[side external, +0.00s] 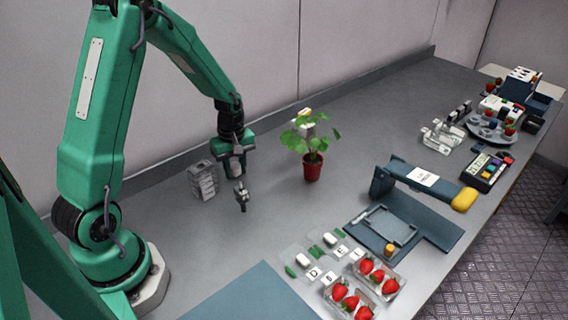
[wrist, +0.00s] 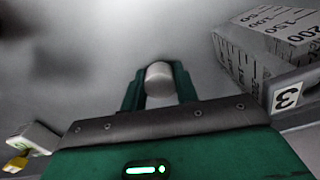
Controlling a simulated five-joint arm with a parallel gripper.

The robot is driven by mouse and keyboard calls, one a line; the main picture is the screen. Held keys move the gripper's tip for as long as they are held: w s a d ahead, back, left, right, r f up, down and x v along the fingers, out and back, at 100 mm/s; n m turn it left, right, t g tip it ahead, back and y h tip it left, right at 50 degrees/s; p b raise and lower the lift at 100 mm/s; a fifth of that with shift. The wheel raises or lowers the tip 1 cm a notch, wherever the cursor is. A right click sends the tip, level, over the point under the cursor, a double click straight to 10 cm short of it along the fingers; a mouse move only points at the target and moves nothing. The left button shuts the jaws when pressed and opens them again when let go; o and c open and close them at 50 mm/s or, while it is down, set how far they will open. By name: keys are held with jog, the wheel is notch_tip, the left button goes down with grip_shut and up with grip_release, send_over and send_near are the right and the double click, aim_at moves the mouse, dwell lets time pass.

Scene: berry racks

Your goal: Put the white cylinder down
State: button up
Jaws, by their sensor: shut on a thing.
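The white cylinder (wrist: 158,76) shows in the wrist view as a pale, round-ended piece between the two green fingers. My gripper (wrist: 158,88) is shut on it. In the side view my gripper (side external: 242,200) points down over the grey bench, between the pale stack and the potted plant.
A pale stack (side external: 203,180) stands close left of my gripper; a scale-marked block (wrist: 268,45) shows in the wrist view. A plant in a red pot (side external: 312,168) stands to the right. Strawberry trays (side external: 391,290) lie near the front edge.

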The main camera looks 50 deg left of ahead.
aim_at(234, 164)
jog(key=o, duration=1)
jog(key=shift+r, duration=0.2)
notch_tip(234, 164, up, 12)
jog(key=shift+a, duration=0.15)
dwell(0.4)
